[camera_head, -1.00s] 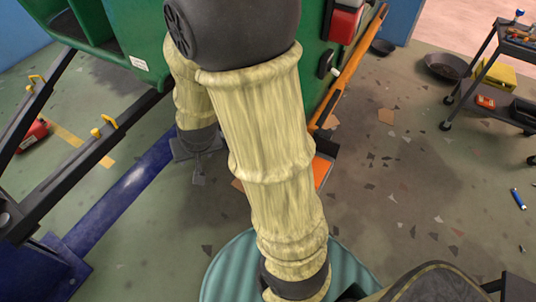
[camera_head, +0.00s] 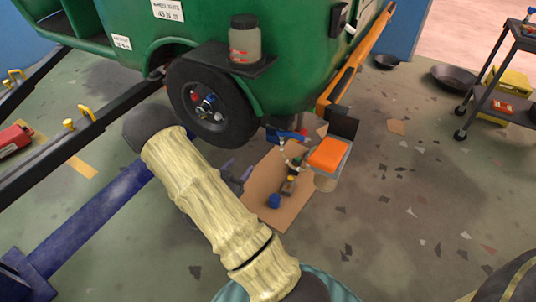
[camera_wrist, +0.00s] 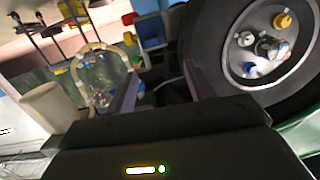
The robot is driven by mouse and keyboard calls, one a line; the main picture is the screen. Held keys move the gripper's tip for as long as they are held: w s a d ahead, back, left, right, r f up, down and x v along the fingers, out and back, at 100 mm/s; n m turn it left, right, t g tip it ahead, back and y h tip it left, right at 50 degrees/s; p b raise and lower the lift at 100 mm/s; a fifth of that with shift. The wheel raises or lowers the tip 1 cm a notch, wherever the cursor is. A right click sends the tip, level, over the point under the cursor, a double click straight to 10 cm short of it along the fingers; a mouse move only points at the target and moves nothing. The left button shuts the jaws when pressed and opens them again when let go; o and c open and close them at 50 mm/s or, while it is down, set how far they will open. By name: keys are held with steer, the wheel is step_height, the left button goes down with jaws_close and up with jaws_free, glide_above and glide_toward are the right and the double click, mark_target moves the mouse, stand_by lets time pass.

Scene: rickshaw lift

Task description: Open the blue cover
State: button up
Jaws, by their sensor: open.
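A black wheel (camera_head: 212,100) on the green rickshaw has small coloured caps at its hub, including a blue one (camera_head: 210,98). The wrist view shows the wheel (camera_wrist: 299,82) close on the right, with a blue cap (camera_wrist: 249,69) and yellow caps (camera_wrist: 282,20). A separate small blue round piece (camera_head: 274,201) lies on the cardboard. I cannot tell which blue piece is the cover. My gripper (camera_wrist: 158,72) is open, its fingers apart with nothing visibly held. It is beside the wheel, with the hub to the right of its fingers. In the head view my arm largely hides the gripper.
A shelf with a clear jar (camera_head: 245,44) juts out above the wheel. Cardboard (camera_head: 260,190) with several small items and an orange-topped container (camera_head: 328,154) lie below right. A blue beam (camera_head: 95,210) runs at left. A tool cart (camera_head: 505,90) stands right; floor between is mostly clear.

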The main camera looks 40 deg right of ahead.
steer(key=shift+s+d+f+h, duration=0.15)
steer(key=shift+s+f+h, duration=0.45)
steer(key=shift+f+h, duration=0.1)
